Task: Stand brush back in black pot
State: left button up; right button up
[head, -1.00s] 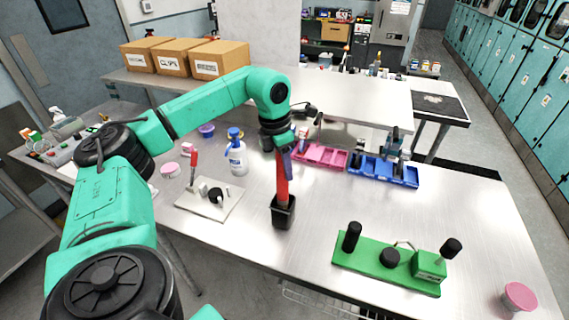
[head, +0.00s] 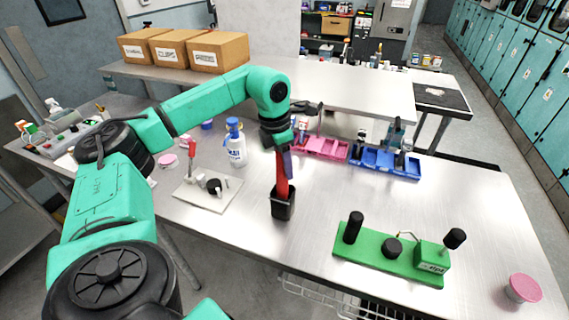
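The red brush (head: 282,178) stands nearly upright, with its lower end inside the black pot (head: 283,206). The pot stands upright on the metal table, near the middle. My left gripper (head: 284,150) points down above the pot and is shut on the brush's upper part; the fingers are small and partly hidden by the wrist. How deep the brush sits is hidden by the pot's walls. My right gripper is not in view.
A white board (head: 226,200) with small parts and a blue-capped bottle (head: 236,150) stand left of the pot. Pink (head: 322,149) and blue (head: 405,171) trays lie behind it. A green fixture (head: 375,255) and pink-lidded tub (head: 523,287) are right.

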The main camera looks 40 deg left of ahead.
pick_arm(q)
jog(key=shift+o, duration=1.3)
jog(key=r, duration=0.3)
jog(key=s+r+b, duration=0.1)
jog(key=r, duration=0.7)
jog(key=shift+s+a+b, duration=0.2)
jog(key=shift+a+b, duration=0.15)
jog(key=r, duration=0.1)
jog(key=r+p, duration=0.2)
jog(key=shift+s+a+r, duration=0.15)
jog(key=shift+s+r, duration=0.15)
jog(key=shift+f, duration=0.1)
